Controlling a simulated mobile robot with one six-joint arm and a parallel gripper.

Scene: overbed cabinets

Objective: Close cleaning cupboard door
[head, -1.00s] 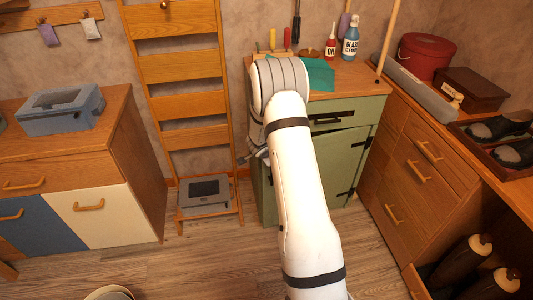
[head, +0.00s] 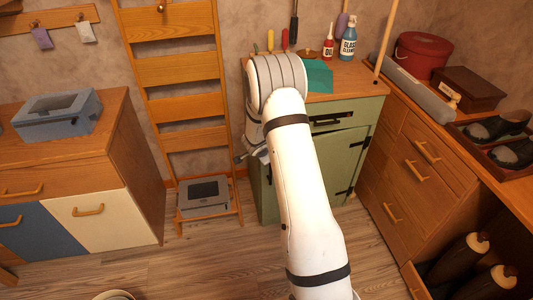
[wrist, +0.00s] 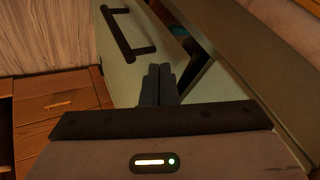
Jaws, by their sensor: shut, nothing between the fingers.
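The green cleaning cupboard (head: 348,106) stands at the back under a wooden top, with black hinges on its right side. Its door (head: 340,165) appears slightly ajar, with a dark gap along the top edge; my arm hides much of its left part. In the wrist view the green door (wrist: 128,72) carries a black bar handle (wrist: 128,38), and a dark opening shows right of the fingers. My gripper (wrist: 158,72) is shut and empty, its fingertips close to the door's edge. I cannot tell whether they touch it. In the head view my gripper (head: 240,158) shows left of the cupboard.
A wooden ladder rack (head: 178,90) with a grey box (head: 204,195) at its foot stands left of the cupboard. Wooden drawers (head: 415,160) stand close on the right. A glass cleaner bottle (head: 348,45) is on the cupboard top. Floor in front is free.

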